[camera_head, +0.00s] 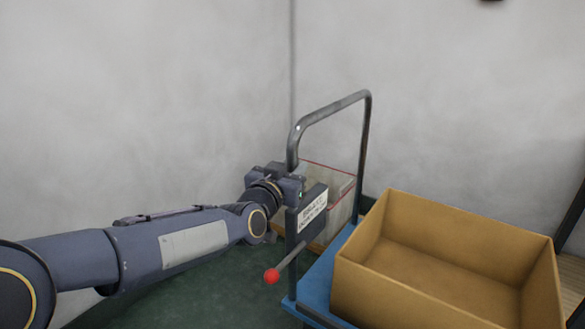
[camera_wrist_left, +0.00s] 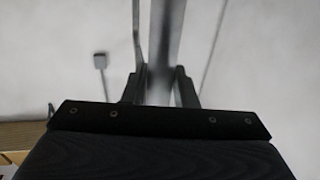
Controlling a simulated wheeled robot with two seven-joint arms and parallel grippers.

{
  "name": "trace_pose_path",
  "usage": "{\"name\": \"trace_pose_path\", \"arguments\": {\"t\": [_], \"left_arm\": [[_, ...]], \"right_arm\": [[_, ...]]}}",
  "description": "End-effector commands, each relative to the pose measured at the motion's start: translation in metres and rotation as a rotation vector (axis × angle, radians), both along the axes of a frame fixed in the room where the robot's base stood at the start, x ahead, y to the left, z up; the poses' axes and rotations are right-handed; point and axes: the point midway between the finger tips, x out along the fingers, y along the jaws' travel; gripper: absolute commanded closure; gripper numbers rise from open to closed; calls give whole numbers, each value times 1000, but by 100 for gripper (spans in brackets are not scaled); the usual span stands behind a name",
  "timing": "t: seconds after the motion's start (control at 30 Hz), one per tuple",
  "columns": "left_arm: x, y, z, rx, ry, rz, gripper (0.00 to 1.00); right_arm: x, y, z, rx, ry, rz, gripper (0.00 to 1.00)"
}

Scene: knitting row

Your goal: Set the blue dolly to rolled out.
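The blue dolly (camera_head: 318,283) stands at the lower right in the head view, with a grey tubular push handle (camera_head: 335,104) rising from its left end. My left gripper (camera_head: 288,178) is at the handle's near upright, low on the bend. In the left wrist view the handle tube (camera_wrist_left: 163,50) runs between the two fingers of my left gripper (camera_wrist_left: 161,88), which appear to close on it from both sides. The fingertips are hidden in the head view. A lever with a red knob (camera_head: 271,276) sticks out from the handle side below a labelled plate (camera_head: 312,208). My right gripper is not in view.
An open cardboard box (camera_head: 400,287) sits on the dolly platform. A pale bin with a red rim (camera_head: 338,180) stands behind the handle. Grey walls meet in a corner behind. Green floor (camera_head: 200,293) is clear left of the dolly, under my left arm.

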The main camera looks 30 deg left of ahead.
Motion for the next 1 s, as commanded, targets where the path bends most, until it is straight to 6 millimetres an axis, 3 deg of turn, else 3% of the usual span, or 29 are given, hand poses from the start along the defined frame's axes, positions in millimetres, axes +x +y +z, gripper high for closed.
{"name": "trace_pose_path", "arguments": {"t": [0.13,0.47,0.8,1.0], "left_arm": [[0,0,0,0,0,1,57],[-5,0,2,1,-3,1,57],[-60,-6,3,0,-4,3,57],[-77,-8,1,0,-2,2,57]], "right_arm": [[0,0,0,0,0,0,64],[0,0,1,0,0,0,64],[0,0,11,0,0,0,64],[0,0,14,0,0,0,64]]}}
